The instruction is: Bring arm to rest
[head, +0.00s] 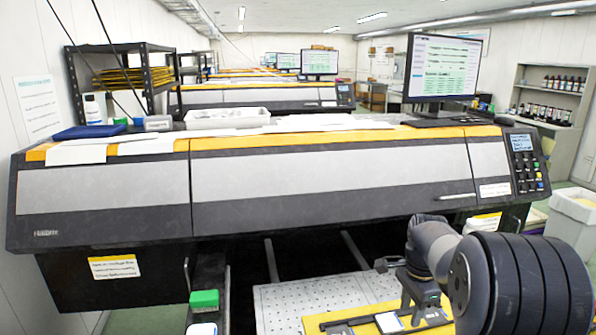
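My arm enters at the lower right, its thick dark grey joint close to the camera. My gripper (405,285) is partly visible left of that joint, in front of the large printer (330,175) and above a yellow surface (380,315) at the bottom. Its fingers are small and partly hidden by the arm, so I cannot tell their opening. I see nothing clearly held in it. Several ink bottles stand on a shelf (550,92) at the far right.
A monitor (441,68) and a white tray (227,117) stand on the printer. A perforated metal plate (300,300) lies below its front. A green-topped item (204,300) is at the lower left. A white bin (573,220) stands at right. Floor shows at the lower left.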

